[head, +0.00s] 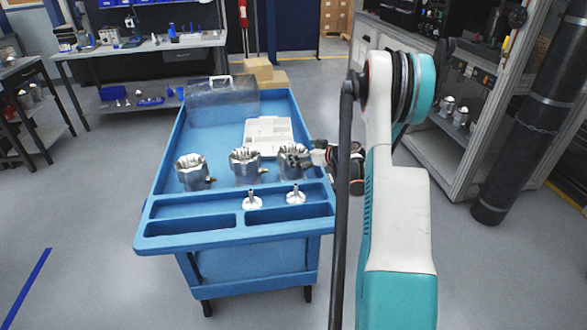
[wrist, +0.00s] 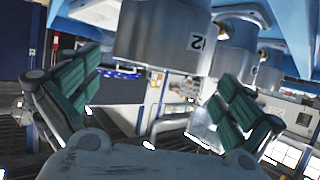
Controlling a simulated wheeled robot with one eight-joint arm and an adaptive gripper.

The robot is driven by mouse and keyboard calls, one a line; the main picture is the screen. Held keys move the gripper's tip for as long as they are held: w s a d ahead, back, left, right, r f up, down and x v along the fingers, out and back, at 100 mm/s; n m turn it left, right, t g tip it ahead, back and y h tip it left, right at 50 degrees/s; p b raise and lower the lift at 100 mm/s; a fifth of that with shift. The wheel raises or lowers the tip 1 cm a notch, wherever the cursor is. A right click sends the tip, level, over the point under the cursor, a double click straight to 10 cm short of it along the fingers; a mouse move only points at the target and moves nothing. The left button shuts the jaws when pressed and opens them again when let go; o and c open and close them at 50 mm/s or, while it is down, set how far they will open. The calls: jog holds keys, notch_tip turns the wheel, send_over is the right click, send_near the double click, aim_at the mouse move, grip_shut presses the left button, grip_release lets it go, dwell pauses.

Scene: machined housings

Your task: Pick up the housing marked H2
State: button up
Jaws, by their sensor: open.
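Three silver metal housings stand in a row on the blue cart: a left one (head: 190,172), a middle one (head: 244,162) and a right one (head: 293,158). My gripper (head: 322,154) is right beside the right housing, partly hidden by my arm. In the wrist view, my gripper (wrist: 160,70) has its two green-padded fingers spread wide, with a near housing (wrist: 155,38) ahead of and between them.
The blue cart (head: 150,237) also holds two small flanged metal parts, one (head: 253,200) left of the other (head: 295,195), by its front compartments. A pale tray (head: 268,130) and a clear bin (head: 220,100) lie behind the housings. More housings (wrist: 240,35) show beyond the near one.

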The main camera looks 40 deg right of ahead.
aim_at(285, 151)
jog(key=b+x, duration=0.2)
jog(key=x, duration=0.3)
jog(key=shift+f, duration=0.25)
jog(key=shift+r, duration=0.1)
jog(key=c, duration=1.7)
